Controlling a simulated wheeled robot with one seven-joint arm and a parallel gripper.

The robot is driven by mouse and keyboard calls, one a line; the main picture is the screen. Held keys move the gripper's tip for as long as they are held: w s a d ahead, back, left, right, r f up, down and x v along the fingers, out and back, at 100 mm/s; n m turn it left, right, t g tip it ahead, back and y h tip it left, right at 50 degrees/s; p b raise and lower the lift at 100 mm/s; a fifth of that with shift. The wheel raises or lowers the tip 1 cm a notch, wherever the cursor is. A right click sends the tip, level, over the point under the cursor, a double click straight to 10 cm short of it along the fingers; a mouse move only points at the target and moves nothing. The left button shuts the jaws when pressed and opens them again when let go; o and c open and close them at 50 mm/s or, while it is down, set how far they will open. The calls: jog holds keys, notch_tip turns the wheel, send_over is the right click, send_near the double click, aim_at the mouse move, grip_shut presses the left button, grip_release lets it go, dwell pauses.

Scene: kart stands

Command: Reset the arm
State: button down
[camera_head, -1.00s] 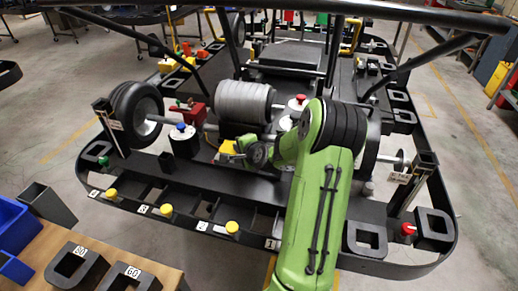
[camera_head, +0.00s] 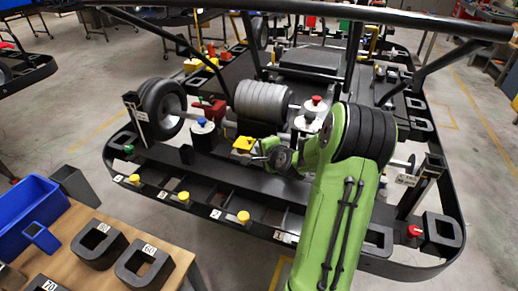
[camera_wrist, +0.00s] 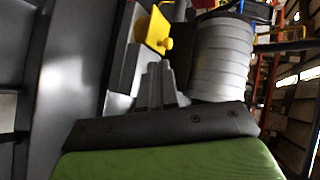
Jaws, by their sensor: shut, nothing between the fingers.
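My green arm reaches up from the bottom of the head view over the near side of the kart stand (camera_head: 230,207). My gripper (camera_head: 257,153) points left, just in front of the grey ribbed cylinder (camera_head: 262,98) and near a yellow part (camera_head: 243,145). In the wrist view my gripper (camera_wrist: 160,70) is shut, with its fingers together and nothing between them. The yellow part (camera_wrist: 158,30) and the ribbed cylinder (camera_wrist: 222,55) show beyond the fingertips there.
A wheel (camera_head: 163,107) stands at the stand's left. Yellow knobs (camera_head: 183,197) and a red knob (camera_head: 414,231) line the near rail. A wooden table (camera_head: 75,228) with a blue bin (camera_head: 28,212) and numbered dark blocks (camera_head: 145,265) is at lower left. Black bars cross overhead.

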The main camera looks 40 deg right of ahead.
jog(key=v, duration=0.6)
jog(key=s+a+r+n+g+y, duration=0.25)
jog(key=a+n, duration=0.35)
jog(key=a, duration=0.4)
jog(key=s+a+r+n+g+y, duration=0.1)
jog(key=a+r+n, duration=0.2)
jog(key=a+n, duration=0.55)
jog(key=s+a+r+n+g, duration=0.1)
jog(key=s+a+n, duration=0.2)
jog(key=s, duration=0.5)
jog(key=s+a+r+n+g+p, duration=0.1)
jog(key=s+a+r+n, duration=0.1)
jog(key=s+a+n, duration=0.2)
jog(key=s+a, duration=0.2)
jog(key=s, duration=0.2)
jog(key=shift+r+g, duration=0.3)
jog(key=shift+g, duration=0.05)
jog(key=shift+s, duration=0.1)
